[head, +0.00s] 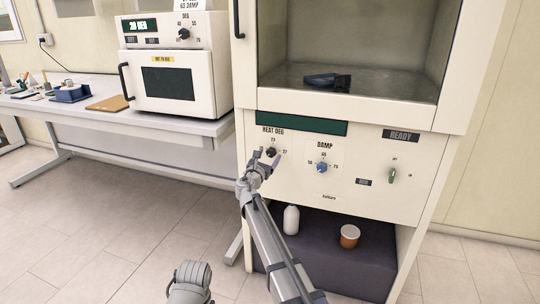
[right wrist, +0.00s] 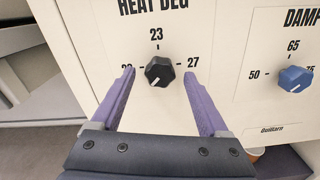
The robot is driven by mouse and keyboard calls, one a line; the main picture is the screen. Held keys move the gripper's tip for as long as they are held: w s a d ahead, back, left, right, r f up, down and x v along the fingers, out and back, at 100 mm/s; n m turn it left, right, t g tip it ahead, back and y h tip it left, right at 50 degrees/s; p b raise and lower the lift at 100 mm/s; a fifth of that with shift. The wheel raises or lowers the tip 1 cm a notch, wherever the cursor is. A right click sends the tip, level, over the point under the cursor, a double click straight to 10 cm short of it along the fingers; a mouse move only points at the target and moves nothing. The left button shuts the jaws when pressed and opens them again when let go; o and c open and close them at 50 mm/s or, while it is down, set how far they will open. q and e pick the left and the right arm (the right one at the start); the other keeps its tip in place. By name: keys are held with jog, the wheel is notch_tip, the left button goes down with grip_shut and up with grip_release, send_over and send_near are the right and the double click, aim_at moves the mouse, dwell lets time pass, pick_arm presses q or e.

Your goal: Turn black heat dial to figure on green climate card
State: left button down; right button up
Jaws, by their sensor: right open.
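The black heat dial (head: 271,152) is on the cabinet front under the words HEAT DEG. In the right wrist view the black heat dial (right wrist: 160,71) has a white mark pointing down-left. 23 is above it and 27 at its right; the left figure is partly hidden by a finger. My right gripper (right wrist: 158,77) is open, with one purple finger on each side of the dial and a gap to each. It also shows in the head view (head: 267,161). A dark green panel (head: 301,125) above the dials shows no readable figure.
A blue DAMP dial (head: 322,167) and a green knob (head: 392,176) are to the right. A white bottle (head: 291,220) and an orange-brown cup (head: 349,236) stand on the shelf below. A white oven (head: 175,85) with a green display (head: 138,26) is at left.

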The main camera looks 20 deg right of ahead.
jog(key=shift+x, duration=1.1)
grip_shut()
